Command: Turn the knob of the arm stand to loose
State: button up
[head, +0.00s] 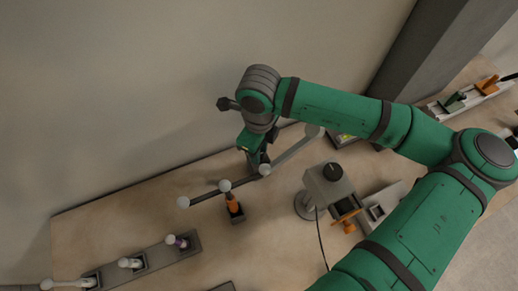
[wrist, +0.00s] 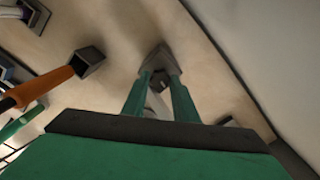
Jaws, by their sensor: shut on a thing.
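The arm stand shows in the head view as jointed grey bars (head: 292,152) with pale round ends, reaching from the left middle to the back. My gripper (head: 257,158) points down at its middle joint, close to the wall. In the wrist view the two green fingers of my gripper (wrist: 160,88) close on a small dark part, which seems to be the knob (wrist: 159,77). A dark grey block (wrist: 164,58) shows just beyond the fingertips. The fingers hide most of the knob, and its setting cannot be read.
A grey box with a black dial (head: 333,172) stands to the right. A rack (head: 155,259) with pale-topped tools lies front left. The wall (head: 150,90) is close behind.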

jog(key=n, duration=0.5)
jog(key=shift+a, duration=0.15)
jog(key=n, duration=1)
jog(key=shift+n, duration=2.2)
jog(key=o, duration=1.1)
jog(key=shift+c, duration=0.2)
